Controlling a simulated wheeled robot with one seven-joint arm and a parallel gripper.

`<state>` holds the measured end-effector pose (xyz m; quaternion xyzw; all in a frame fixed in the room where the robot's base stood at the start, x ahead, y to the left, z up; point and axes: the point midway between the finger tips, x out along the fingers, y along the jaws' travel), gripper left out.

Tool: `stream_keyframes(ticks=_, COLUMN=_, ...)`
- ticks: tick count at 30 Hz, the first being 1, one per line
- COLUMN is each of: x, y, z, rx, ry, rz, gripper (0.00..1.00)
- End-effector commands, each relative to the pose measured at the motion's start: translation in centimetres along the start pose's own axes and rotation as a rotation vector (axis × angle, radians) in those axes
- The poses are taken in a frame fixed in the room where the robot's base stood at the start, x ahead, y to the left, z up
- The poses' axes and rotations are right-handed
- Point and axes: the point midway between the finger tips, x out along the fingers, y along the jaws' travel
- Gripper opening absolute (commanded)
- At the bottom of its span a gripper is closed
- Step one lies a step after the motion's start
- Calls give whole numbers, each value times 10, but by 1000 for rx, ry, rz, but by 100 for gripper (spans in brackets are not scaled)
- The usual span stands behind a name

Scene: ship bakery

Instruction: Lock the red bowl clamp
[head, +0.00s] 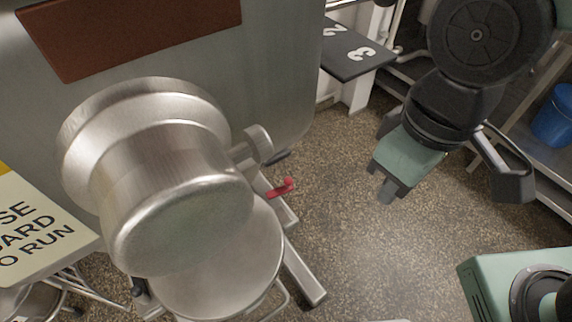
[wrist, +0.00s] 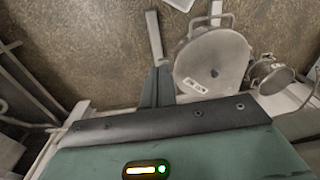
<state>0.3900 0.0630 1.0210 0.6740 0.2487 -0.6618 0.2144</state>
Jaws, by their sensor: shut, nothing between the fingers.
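The red bowl clamp (head: 281,188) is a small red lever at the right side of the steel mixer, beside the bowl. I cannot tell its exact lock position. Below the round mixer head (head: 180,190) the pale steel bowl (head: 222,272) shows in part; the head hides the rest. My gripper (head: 387,192) hangs to the right of the clamp, apart from it, with its fingers pointing down. In the wrist view the fingers (wrist: 157,87) are together and empty. No red clamp shows there.
A sign (head: 35,230) stands at the left, and a dark numbered board (head: 350,52) juts out at the back. A blue container (head: 553,115) sits on a shelf at the right. Speckled floor lies open between mixer and arm. In the wrist view a round steel part (wrist: 213,60) lies beyond the fingers.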

Motion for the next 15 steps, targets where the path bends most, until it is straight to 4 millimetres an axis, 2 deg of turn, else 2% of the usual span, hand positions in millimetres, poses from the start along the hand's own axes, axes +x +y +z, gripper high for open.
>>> stream_keyframes(ticks=5, x=9, y=4, z=-1, rx=11, ry=2, rz=0, gripper=0)
stream_keyframes(ticks=8, x=30, y=13, z=-4, rx=41, ry=11, rz=1, gripper=0)
stream_keyframes(ticks=11, x=61, y=29, z=-10, rx=90, ry=26, rz=3, gripper=0)
stream_keyframes(ticks=15, x=100, y=64, z=-34, rx=191, ry=49, rz=3, gripper=0)
